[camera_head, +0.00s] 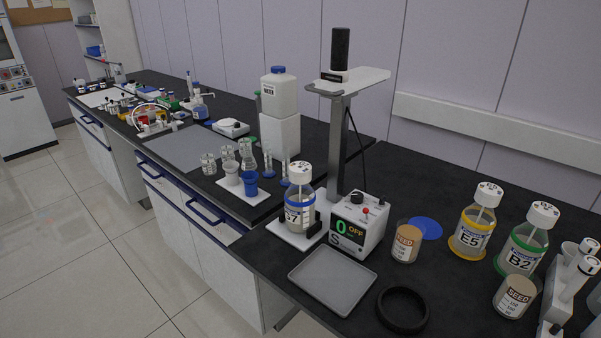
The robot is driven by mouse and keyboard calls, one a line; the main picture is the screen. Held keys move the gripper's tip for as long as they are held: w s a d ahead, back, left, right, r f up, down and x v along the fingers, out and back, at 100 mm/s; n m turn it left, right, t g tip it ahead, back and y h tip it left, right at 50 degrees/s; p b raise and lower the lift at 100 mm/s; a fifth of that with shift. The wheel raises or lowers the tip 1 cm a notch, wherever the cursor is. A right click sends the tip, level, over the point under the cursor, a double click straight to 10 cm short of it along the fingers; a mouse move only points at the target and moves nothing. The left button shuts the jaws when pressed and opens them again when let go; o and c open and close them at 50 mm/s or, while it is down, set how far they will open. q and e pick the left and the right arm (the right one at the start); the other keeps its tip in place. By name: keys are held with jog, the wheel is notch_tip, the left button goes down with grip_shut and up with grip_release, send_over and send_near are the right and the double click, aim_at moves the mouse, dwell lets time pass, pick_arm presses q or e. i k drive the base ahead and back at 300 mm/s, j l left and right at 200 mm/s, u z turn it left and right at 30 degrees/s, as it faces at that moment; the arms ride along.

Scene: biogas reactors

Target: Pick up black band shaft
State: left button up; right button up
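No shaft with a clear black band can be made out in the head view. At the right edge a white rack (553,307) holds white shaft-like pieces (579,277), cut off by the picture edge; I cannot tell their band colours. A thick black ring (403,310) lies on the near bench. A black cylinder (340,50) stands upright on top of the stirrer stand (338,140). Neither of my grippers is in view.
A control box (358,225) reading "0 OFF" and a blue-banded bottle (299,205) are at the stand's base. A grey tray (333,279) lies in front. Seed jars (406,243), bottle E5 (470,235) and bottle B2 (521,250) stand to the right. Floor at left is clear.

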aim_at(577, 280)
jog(key=z, duration=1.65)
